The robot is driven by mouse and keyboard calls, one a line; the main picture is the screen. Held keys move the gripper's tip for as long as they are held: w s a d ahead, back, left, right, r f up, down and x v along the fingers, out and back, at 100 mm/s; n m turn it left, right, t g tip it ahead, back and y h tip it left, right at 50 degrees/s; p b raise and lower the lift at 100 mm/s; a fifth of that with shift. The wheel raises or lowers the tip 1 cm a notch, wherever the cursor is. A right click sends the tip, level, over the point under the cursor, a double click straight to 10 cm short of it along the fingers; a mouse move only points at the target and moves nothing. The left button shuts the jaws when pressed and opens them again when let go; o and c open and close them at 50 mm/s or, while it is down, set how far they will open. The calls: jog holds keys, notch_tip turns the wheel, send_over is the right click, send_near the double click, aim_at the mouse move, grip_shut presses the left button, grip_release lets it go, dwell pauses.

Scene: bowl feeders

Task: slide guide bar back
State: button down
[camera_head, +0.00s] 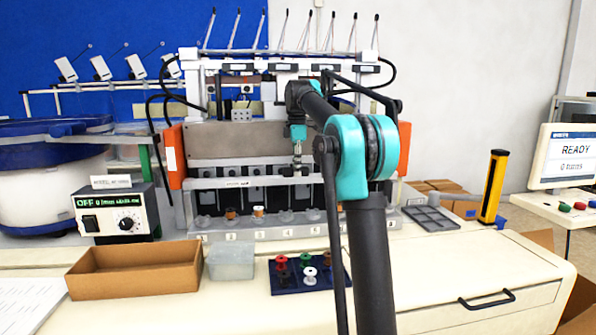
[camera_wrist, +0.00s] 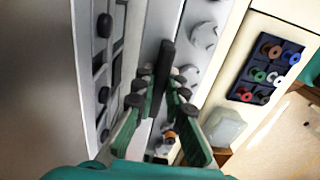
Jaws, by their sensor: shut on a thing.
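The guide bar (camera_head: 222,183) is a pale bar running left to right across the front of the machine, above the row of numbered stations. In the wrist view, a black upright handle (camera_wrist: 165,58) stands between the fingers of my gripper (camera_wrist: 161,88). The fingers are closed around this handle, which looks attached to the bar. In the head view, my gripper (camera_head: 298,165) is at the middle of the machine front, just above the bar. The grip itself is small and partly hidden there.
A navy tray (camera_head: 283,290) of coloured spools, a clear bin (camera_head: 231,262) and a cardboard box (camera_head: 135,271) stand on the front table. A control box (camera_head: 115,212) is at left, and a yellow-black post (camera_head: 492,187) at right. Orange side plates (camera_head: 174,158) flank the machine.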

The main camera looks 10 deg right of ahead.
jog(key=shift+w, duration=0.2)
jog(key=c, duration=1.6)
grip_release()
jog(key=shift+w, duration=0.1)
jog(key=shift+o, duration=0.2)
jog(key=shift+r, duration=0.1)
notch_tip(320, 180, up, 12)
